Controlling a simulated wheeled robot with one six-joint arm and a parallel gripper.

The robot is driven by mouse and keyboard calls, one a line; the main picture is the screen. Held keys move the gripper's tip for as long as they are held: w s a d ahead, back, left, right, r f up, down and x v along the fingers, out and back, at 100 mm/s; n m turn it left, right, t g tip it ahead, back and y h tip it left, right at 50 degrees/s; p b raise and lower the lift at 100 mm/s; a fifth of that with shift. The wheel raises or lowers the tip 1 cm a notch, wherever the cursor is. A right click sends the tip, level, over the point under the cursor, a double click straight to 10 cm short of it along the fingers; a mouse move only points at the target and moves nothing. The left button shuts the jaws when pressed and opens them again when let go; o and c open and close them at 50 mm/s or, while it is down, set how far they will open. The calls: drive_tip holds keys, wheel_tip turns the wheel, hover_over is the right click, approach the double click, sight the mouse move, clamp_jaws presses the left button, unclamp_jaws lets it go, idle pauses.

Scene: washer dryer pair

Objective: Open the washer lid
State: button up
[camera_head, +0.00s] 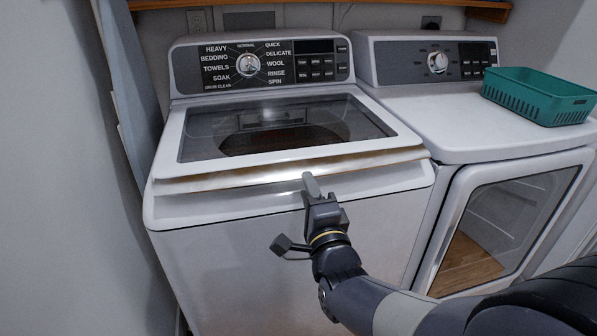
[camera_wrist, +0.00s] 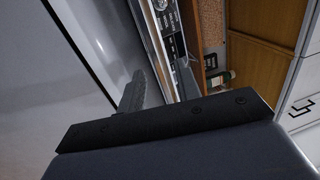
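The white washer (camera_head: 290,240) stands in the middle of the head view. Its lid (camera_head: 170,140) has a white frame and a dark glass window, with the drum showing dimly through it. The lid's front edge sits slightly above the washer body, with a shiny tan-and-silver strip under it, so the lid looks raised a little. My gripper (camera_head: 311,184) is at the middle of this front edge, with its fingertip end touching or very near it. In the wrist view a dark finger (camera_wrist: 134,95) lies close against the pale surface.
The dryer (camera_head: 450,125) stands to the right, with a green basket (camera_head: 540,95) on top and a glass front door (camera_head: 500,225). A control panel (camera_head: 260,66) rises behind the lid. A blue-grey board (camera_head: 132,85) leans at the left wall. A wooden shelf (camera_head: 400,3) is above.

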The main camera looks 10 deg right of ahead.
drive_tip(key=shift+w+r+p, duration=0.2)
drive_tip(key=shift+w, duration=0.85)
drive_tip(key=shift+w+r+p, duration=0.15)
drive_tip(key=shift+w, duration=0.85)
clamp_jaws()
